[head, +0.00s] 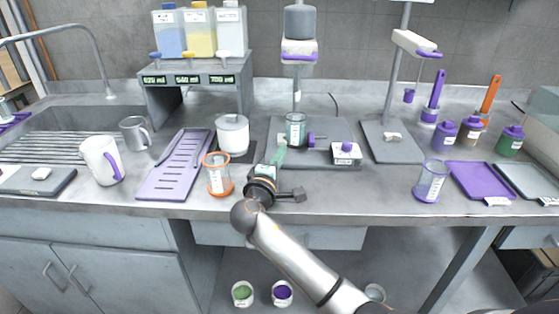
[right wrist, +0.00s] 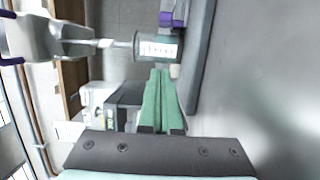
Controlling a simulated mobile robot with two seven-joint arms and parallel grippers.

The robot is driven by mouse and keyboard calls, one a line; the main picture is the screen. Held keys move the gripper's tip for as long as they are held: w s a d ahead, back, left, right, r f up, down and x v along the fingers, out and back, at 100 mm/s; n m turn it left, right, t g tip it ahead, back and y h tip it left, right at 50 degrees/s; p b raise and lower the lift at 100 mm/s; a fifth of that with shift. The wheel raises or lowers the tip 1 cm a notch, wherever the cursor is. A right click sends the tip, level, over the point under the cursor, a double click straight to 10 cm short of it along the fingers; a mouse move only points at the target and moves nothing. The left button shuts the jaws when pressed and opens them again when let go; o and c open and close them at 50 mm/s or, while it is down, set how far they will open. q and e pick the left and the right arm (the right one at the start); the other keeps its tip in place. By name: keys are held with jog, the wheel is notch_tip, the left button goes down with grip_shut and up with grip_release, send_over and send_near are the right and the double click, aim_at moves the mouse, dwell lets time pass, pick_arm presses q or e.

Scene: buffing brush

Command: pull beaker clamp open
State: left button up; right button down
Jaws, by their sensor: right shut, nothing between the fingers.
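A glass beaker (head: 296,128) stands at the middle stand, under its grey-and-purple stirrer head (head: 299,48). The beaker clamp's purple part (head: 311,139) shows at the beaker's lower right. The right wrist view shows the beaker (right wrist: 157,48) sideways, with the purple clamp part (right wrist: 168,18) beyond it. My right gripper (head: 281,147) is just in front of and below the beaker. Its green fingers (right wrist: 163,76) are shut together and empty, with tips close to the beaker; I cannot tell whether they touch it. My left gripper is out of view.
A small scale-like box (head: 346,153) sits right of the beaker on the stand base. An orange-rimmed beaker (head: 218,175) stands left of my gripper, and a white pot (head: 232,134) behind it. A purple-rimmed beaker (head: 430,181) stands right. The front counter between is clear.

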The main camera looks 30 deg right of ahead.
aim_at(318, 157)
jog(key=x, duration=0.5)
jog(key=shift+w+d, duration=0.15)
jog(key=shift+d, duration=0.15)
jog(key=shift+s+d+p, duration=0.3)
jog(key=shift+s+d, duration=0.5)
jog(key=shift+d, duration=0.15)
jog(key=shift+s+d, duration=0.25)
jog(key=shift+d, duration=0.1)
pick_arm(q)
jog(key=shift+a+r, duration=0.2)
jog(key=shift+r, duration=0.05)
pick_arm(e)
jog(key=shift+s+d, duration=0.1)
jog(key=shift+d, duration=0.05)
jog(key=s+d+p, duration=0.1)
jog(key=d, duration=0.1)
jog(key=s+d, duration=0.1)
jog(key=shift+s+d+p, duration=0.15)
jog(key=shift+d+p, duration=0.2)
jog(key=shift+s+d, duration=0.1)
jog(key=shift+d, duration=0.05)
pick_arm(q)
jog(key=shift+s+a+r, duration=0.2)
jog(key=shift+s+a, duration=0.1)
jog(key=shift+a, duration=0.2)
